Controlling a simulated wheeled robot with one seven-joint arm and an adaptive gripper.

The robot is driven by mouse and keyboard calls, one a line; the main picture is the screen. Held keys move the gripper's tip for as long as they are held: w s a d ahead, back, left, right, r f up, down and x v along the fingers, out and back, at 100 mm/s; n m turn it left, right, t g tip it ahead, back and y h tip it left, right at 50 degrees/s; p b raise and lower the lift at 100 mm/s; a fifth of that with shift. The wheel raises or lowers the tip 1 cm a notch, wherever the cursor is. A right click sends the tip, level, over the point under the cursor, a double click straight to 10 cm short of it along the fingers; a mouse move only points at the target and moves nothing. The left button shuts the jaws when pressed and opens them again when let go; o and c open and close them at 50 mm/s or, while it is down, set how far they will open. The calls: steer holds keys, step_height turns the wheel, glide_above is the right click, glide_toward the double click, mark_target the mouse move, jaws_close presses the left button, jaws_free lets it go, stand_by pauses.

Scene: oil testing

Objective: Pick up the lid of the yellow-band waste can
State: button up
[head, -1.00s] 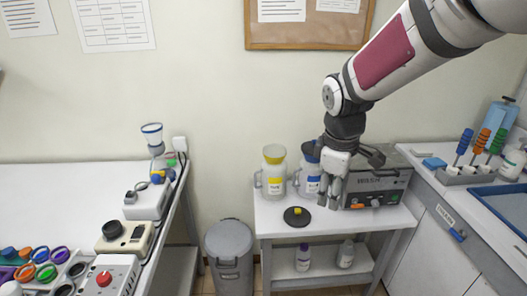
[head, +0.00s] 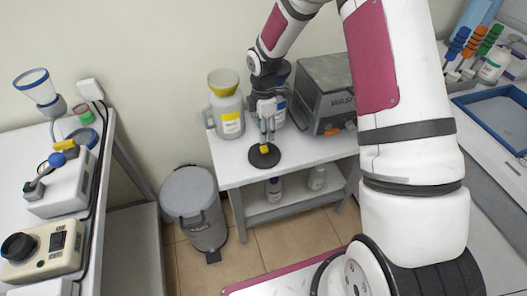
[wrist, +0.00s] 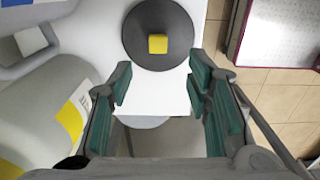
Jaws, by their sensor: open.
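The lid is a black disc (head: 264,158) with a yellow square knob, lying flat on the small white table in front of the cans. It also shows in the wrist view, at the top centre, with its yellow knob (wrist: 157,44) uppermost. The yellow-band waste can (head: 226,104) stands behind and left of the lid; part of it shows at the left of the wrist view. My gripper (head: 266,138) is just above the lid in the head view. In the wrist view its open, empty fingers (wrist: 160,92) point toward the lid, with the knob beyond the tips.
A second can (head: 279,104), partly hidden by my gripper, stands beside the yellow-band can. A grey WASH machine (head: 325,95) is to the right. A grey bin (head: 190,200) stands on the floor left of the white table (head: 232,172). Bottles stand on its lower shelf.

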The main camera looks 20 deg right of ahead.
mark_target(264, 148)
step_height(264, 148, down, 10)
steer(key=shift+w+d+r, duration=0.1)
steer(key=shift+r, duration=0.1)
stand_by(0.3)
steer(key=shift+c, duration=0.6)
jaws_close()
